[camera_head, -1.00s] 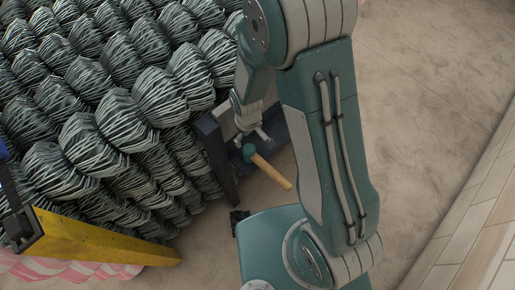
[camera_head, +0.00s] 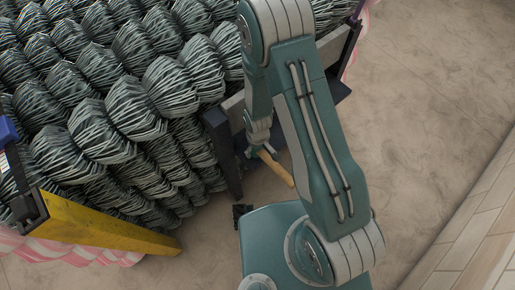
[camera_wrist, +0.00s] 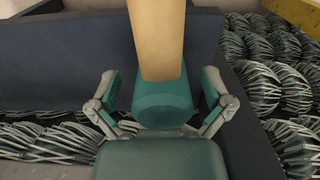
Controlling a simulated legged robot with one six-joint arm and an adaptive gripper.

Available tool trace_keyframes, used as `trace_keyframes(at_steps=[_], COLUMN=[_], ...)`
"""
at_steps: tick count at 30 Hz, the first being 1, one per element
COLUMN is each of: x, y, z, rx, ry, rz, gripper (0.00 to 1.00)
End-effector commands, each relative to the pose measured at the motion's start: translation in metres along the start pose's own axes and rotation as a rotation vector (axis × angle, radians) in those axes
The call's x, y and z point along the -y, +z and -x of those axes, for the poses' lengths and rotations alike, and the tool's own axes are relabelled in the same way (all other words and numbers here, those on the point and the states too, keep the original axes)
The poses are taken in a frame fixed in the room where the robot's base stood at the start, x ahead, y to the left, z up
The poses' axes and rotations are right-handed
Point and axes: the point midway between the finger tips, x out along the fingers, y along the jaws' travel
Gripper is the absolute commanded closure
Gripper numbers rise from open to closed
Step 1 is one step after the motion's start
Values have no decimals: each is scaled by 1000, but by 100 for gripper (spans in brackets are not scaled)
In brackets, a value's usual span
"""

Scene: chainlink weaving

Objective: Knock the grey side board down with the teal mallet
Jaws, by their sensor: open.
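The mallet has a teal head (camera_wrist: 163,97) and a tan wooden handle (camera_wrist: 157,38). In the head view its handle (camera_head: 278,170) sticks out toward the lower right over the floor, and its head is mostly hidden by my gripper (camera_head: 257,151). In the wrist view my gripper (camera_wrist: 160,92) is open, with one finger on each side of the teal head; I cannot tell whether they touch it. The grey side board (camera_head: 235,105) stands beyond my gripper, against the mesh rolls. My arm hides its middle, and its far part shows at the right.
Dark mesh rolls (camera_head: 140,120) fill the left. A dark post (camera_head: 222,150) stands just left of my gripper, and a dark ledge (camera_head: 332,92) shows right of my arm. A yellow beam (camera_head: 105,232) lies at lower left. The floor (camera_head: 425,130) at right is clear.

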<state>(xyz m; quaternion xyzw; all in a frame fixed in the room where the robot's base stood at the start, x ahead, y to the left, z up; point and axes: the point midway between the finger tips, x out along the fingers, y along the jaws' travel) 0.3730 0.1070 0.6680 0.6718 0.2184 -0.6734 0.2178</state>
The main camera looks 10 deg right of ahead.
Motion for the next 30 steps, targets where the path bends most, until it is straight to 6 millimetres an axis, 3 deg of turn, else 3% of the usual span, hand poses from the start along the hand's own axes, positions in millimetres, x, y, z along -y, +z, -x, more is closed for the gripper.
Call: trace_keyframes(at_steps=[4, 11, 12, 17, 18, 30], x=[0, 0, 0, 0, 0, 0], y=[-1, 0, 0, -1, -1, -1], z=[-14, -15, -15, -15, -15, -15], rx=[-1, -2, -2, -1, -1, -2], ry=[0, 0, 0, 0, 0, 1], rz=[1, 0, 0, 1, 1, 2], gripper=[0, 0, 4, 76, 84, 85])
